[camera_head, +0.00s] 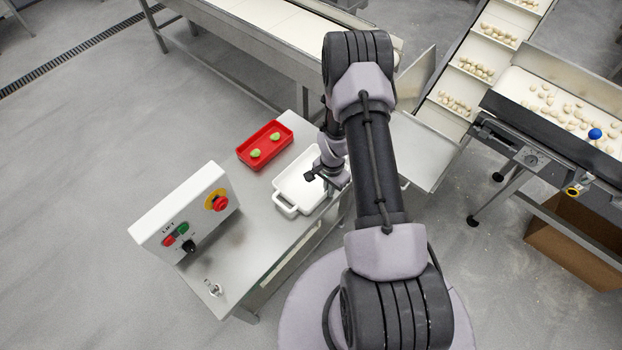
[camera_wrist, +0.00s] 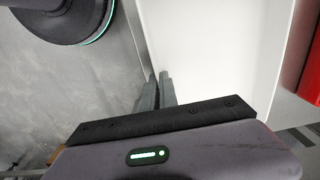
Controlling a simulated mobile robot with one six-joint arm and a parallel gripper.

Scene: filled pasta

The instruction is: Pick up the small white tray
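The small white tray (camera_head: 287,190) lies on the steel table, with a handle at its near end. My gripper (camera_head: 322,179) is at the tray's right long side. In the wrist view, my gripper's two grey fingers (camera_wrist: 157,92) are close together at the edge of the white tray (camera_wrist: 215,50), one on each side of its wall. They look shut on that wall, though the fingertips' contact is partly hidden. I cannot see a clear gap between the tray and the table.
A red tray (camera_head: 243,149) with two green pieces stands just behind the white tray. A control box (camera_head: 188,215) with buttons stands on the table at the left. A conveyor (camera_head: 480,72) with pasta pieces is at the right.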

